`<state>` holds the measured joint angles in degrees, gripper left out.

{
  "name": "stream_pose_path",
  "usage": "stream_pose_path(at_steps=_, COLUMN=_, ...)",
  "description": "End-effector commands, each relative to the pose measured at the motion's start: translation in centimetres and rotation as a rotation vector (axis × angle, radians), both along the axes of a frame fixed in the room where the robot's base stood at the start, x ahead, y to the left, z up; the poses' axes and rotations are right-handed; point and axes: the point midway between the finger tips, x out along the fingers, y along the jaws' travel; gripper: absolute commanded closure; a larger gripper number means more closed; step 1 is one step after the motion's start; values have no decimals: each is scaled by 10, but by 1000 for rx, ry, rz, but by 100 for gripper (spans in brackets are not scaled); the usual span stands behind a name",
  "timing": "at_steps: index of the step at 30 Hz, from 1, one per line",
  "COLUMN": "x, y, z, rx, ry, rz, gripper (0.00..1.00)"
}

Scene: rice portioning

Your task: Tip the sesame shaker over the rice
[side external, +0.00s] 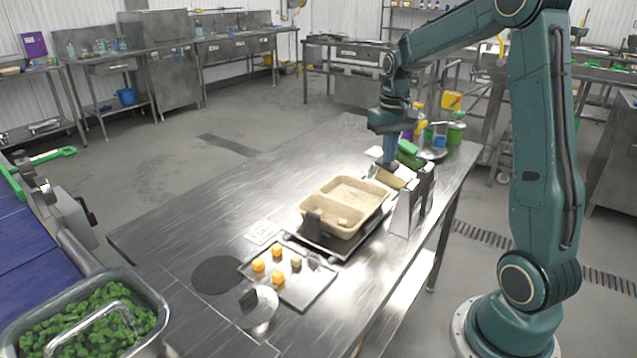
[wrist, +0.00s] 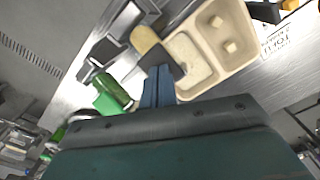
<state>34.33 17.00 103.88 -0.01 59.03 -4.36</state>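The sesame shaker looks to be the tan cylinder (wrist: 146,40) beside the tray in the wrist view. Its near end meets a dark grey block (wrist: 168,61) at my fingertips. In the side view the tan shape (side external: 391,179) shows just under my gripper (side external: 390,165), tilted. My gripper's blue fingers (wrist: 158,88) are close together and look closed on the dark block; their contact is partly hidden. The rice (side external: 353,193) lies in the far compartment of the beige tray (side external: 301,205), left of my gripper in the side view.
A green cylinder (side external: 410,155) leans beside my gripper, close to upright metal holders (side external: 404,212). Bottles and cups (side external: 455,133) stand at the table's far end. The table's left side is mostly clear.

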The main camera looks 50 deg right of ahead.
Motion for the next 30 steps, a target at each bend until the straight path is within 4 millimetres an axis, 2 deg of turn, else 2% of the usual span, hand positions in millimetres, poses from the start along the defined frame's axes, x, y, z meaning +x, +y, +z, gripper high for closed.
stream_pose_path(at_steps=30, x=8, y=1, z=-25, rx=2, ry=4, rz=-1, gripper=100)
